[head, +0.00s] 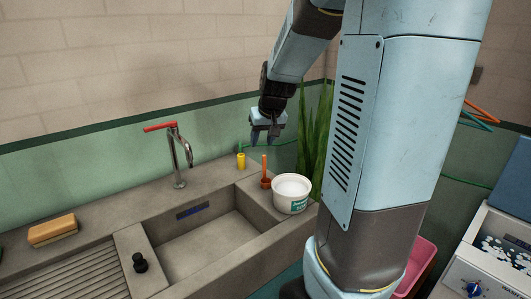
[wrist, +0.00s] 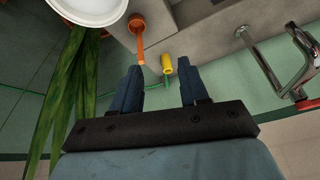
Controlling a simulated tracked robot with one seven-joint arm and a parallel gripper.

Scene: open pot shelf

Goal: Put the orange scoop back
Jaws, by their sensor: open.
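The orange scoop (head: 265,172) stands on the sink's back right ledge with its handle pointing up, just left of a white tub (head: 292,193). In the wrist view the scoop (wrist: 138,30) shows beyond my left finger, its handle end near that fingertip. The tub (wrist: 90,8) is cut off at the top left there. My gripper (head: 264,139) hangs above the ledge, above and behind the scoop. In the wrist view my gripper (wrist: 160,74) is open, with nothing visibly held between its fingers.
A yellow hose fitting (head: 241,161) with a green hose stands left of the scoop; it shows between my fingertips in the wrist view (wrist: 167,65). A red-handled tap (head: 178,160) is further left. Green leaves (head: 315,130) rise behind the tub. A sponge (head: 52,230) lies left.

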